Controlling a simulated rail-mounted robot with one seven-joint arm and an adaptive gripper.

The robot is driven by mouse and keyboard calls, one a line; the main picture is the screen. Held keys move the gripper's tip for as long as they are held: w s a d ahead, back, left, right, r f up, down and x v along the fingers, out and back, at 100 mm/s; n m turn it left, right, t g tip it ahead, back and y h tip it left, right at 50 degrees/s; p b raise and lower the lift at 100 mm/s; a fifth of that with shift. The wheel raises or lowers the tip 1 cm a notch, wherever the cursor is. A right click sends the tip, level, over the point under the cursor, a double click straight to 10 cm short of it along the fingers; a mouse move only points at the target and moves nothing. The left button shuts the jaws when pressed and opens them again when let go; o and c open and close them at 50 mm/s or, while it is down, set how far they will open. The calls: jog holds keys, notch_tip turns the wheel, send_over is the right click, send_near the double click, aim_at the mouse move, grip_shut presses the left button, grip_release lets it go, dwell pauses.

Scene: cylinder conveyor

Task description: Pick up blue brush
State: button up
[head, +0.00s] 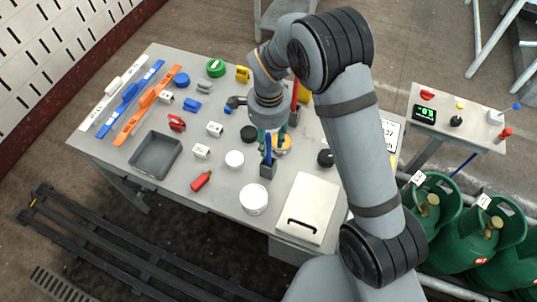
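A slim blue upright item (268,149), which looks like the blue brush, stands in a small dark grey holder (267,170) near the middle of the table. My gripper (272,134) points down right at the top of this item, with teal finger parts showing beside it. The fingertips are small and partly hidden, so I cannot tell whether they are open or closed on it. A yellow-and-white round item (283,145) sits just right of the fingers.
The grey table (220,185) carries a grey tray (156,154), a red bottle (202,181), a white tub (254,198), a white lidded box (304,208) and long white, blue and orange handled tools at left. Green gas cylinders (430,205) stand at right. Bare tabletop lies around the red bottle.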

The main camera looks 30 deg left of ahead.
aim_at(268, 149)
jog(key=shift+a+f+p, duration=0.1)
jog(key=shift+f+p, duration=0.9)
jog(key=shift+f, duration=1.25)
jog(key=shift+c, duration=0.2)
jog(key=c, duration=0.8)
grip_shut()
